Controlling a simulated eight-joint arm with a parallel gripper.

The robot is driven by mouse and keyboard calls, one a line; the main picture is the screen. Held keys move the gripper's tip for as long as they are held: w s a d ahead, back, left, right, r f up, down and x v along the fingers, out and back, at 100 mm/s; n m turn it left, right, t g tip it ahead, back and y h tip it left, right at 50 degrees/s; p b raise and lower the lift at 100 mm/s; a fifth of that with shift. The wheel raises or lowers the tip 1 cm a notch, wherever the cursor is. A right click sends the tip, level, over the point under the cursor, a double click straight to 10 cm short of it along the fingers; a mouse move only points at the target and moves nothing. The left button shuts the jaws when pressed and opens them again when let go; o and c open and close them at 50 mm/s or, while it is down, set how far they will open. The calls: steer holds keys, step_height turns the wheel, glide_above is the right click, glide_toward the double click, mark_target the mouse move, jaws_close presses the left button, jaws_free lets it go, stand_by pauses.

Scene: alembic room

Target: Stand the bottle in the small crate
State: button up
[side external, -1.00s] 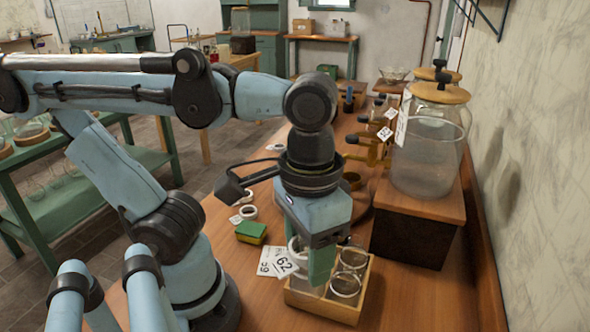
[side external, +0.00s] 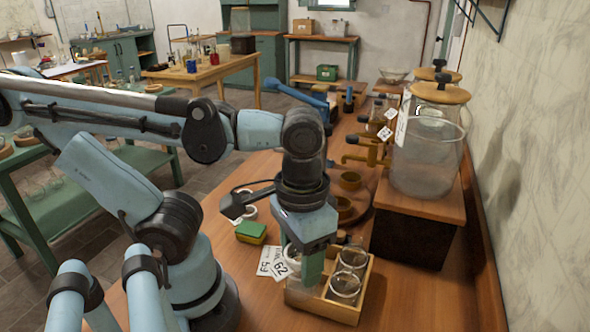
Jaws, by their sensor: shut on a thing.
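The small crate (side external: 322,309) is a low, light wooden box on the bench at the lower middle. Two clear glass vessels (side external: 344,286) stand in its right part, one behind the other. My gripper (side external: 312,270) points down over the crate's left part, beside these glasses, with a green finger at the crate's rear left. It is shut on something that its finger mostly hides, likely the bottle. A pale curved edge shows just left of the finger. I cannot tell whether the held thing touches the crate floor.
White number tags (side external: 272,262) lie left of the crate, with a green and yellow sponge (side external: 251,232) behind them. A large glass jar (side external: 427,150) stands on a wooden block (side external: 420,215) at right. Bench space right of the crate is clear.

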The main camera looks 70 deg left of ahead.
steer(key=shift+w+a+f, duration=0.55)
steer(key=shift+a+f, duration=0.1)
steer(key=shift+f, duration=0.55)
steer(key=shift+w+a+f, duration=0.6)
steer(key=shift+a+f, duration=0.05)
steer(key=shift+f, duration=0.55)
steer(key=shift+w+a+f, duration=0.55)
steer(key=shift+a+f, duration=0.1)
steer(key=shift+f, duration=0.55)
steer(key=o, duration=1.1)
steer(key=shift+f, duration=0.1)
steer(key=shift+o, duration=0.2)
step_height(320, 180, up, 12)
steer(key=w+a+f+m+t, duration=0.1)
steer(key=w+a+f+t, duration=0.2)
steer(key=w+t, duration=0.4)
steer(key=shift+w+a+f, duration=0.3)
steer(key=shift+w+a, duration=0.05)
steer(key=shift+w, duration=0.55)
